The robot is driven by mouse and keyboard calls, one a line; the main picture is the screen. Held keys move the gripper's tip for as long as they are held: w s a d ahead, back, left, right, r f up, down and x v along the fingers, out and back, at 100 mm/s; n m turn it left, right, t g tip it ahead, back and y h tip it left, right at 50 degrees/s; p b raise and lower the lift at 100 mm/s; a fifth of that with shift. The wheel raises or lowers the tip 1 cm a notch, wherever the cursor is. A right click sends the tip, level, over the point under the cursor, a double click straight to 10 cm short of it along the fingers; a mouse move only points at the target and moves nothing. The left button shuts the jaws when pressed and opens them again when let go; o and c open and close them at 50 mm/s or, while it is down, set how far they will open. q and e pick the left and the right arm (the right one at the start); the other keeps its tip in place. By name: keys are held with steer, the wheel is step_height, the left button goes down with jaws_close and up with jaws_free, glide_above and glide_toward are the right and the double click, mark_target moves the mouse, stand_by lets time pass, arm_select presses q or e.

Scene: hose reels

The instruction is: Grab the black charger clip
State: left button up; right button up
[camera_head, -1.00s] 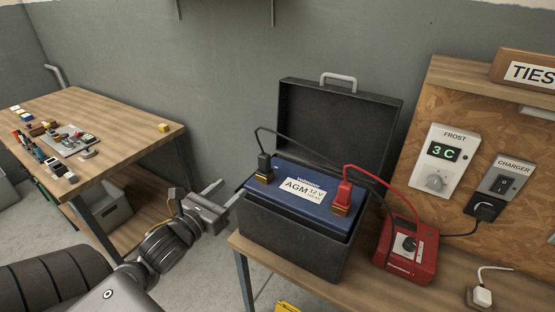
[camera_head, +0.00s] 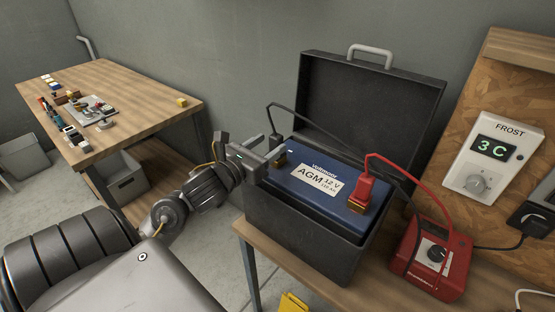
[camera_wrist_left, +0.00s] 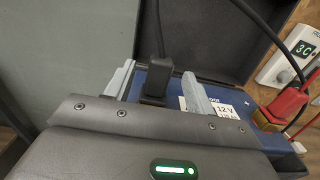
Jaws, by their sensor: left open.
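In the head view my left gripper (camera_head: 268,152) is at the battery's left corner and largely hides the clip. My left gripper is open. A black cable (camera_head: 300,122) runs from the clip toward the charger. My right gripper is in neither view.
The battery sits in an open black case (camera_head: 303,238) with its lid (camera_head: 370,100) raised behind. A red clip (camera_head: 362,190) is on the other terminal. The red charger (camera_head: 432,262) stands to the right. A wooden workbench (camera_head: 130,85) is at the left.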

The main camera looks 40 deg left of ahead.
mark_target(280, 135)
arm_select(q)
steer(key=shift+w+f, duration=0.1)
steer(key=shift+w, duration=0.1)
steer(key=shift+r, duration=0.2)
steer(key=shift+w+r, duration=0.2)
steer(key=shift+w, duration=0.15)
steer(key=w+p, duration=0.2)
steer(key=w, duration=0.1)
steer(key=shift+w, duration=0.35)
steer(key=shift+w+f, duration=0.15)
steer(key=shift+w, duration=0.3)
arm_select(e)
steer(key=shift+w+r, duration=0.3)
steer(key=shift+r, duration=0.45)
arm_select(q)
steer(key=c, duration=1.1)
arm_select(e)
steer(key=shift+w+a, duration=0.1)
